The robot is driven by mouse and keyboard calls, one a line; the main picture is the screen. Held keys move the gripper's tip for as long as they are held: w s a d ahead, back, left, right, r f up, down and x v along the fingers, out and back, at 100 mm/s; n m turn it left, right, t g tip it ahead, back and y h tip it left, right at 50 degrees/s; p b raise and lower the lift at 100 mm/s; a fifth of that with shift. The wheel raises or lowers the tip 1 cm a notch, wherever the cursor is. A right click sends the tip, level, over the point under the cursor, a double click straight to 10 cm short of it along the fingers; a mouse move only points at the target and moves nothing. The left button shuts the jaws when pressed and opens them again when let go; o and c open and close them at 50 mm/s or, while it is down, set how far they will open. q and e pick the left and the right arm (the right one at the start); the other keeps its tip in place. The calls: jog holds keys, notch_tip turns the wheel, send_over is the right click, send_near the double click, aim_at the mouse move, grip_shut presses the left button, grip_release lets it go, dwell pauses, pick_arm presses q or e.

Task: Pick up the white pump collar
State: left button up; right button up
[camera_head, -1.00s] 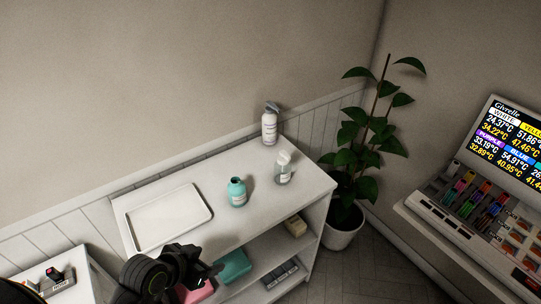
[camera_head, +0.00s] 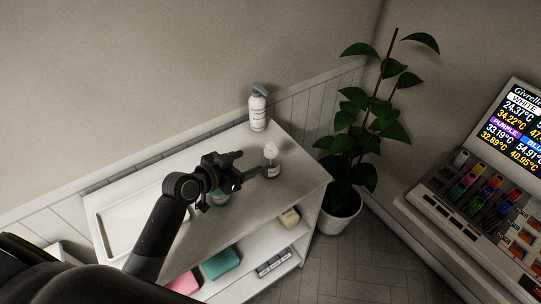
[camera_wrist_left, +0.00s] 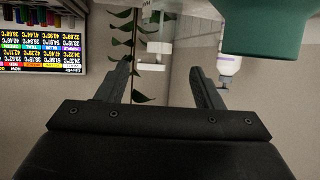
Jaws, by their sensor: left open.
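The white pump collar (camera_head: 271,150) sits on top of a clear bottle (camera_head: 272,171) with a pale label, near the right end of the white shelf top. My left gripper (camera_head: 249,164) is open, just left of the clear bottle, with its fingers pointing toward it. I cannot tell from this angle whether a finger touches the bottle. In the left wrist view, the open gripper (camera_wrist_left: 160,78) has its two fingers spread, with nothing clearly held between them. My right gripper is not in view.
A teal bottle (camera_head: 221,197) stands under my left gripper, partly hidden. A white pump bottle (camera_head: 257,112) stands at the back corner. A white tray (camera_head: 112,226) lies at left, partly behind my arm. A potted plant (camera_head: 340,222) is right of the shelf.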

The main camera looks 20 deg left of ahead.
aim_at(269, 152)
pick_arm(q)
jog(key=b+x, duration=0.1)
jog(key=x, duration=0.3)
jog(key=shift+w+a+f, duration=0.1)
jog(key=shift+w+f, duration=0.1)
jog(key=shift+f, duration=0.05)
jog(key=shift+w+d+f, duration=0.1)
jog(key=shift+w+d, duration=0.15)
jog(key=shift+w, duration=0.25)
jog(key=shift+w+d, duration=0.1)
jog(key=x, duration=0.1)
jog(key=b+x, duration=0.1)
jog(key=x, duration=0.1)
jog(key=r+b+x, duration=0.1)
jog(key=x, duration=0.1)
jog(key=shift+d, duration=0.25)
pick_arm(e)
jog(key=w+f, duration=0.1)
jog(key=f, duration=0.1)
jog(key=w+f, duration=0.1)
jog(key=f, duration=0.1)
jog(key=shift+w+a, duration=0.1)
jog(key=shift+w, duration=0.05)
pick_arm(q)
jog(key=shift+a, duration=0.1)
jog(key=shift+c, duration=0.4)
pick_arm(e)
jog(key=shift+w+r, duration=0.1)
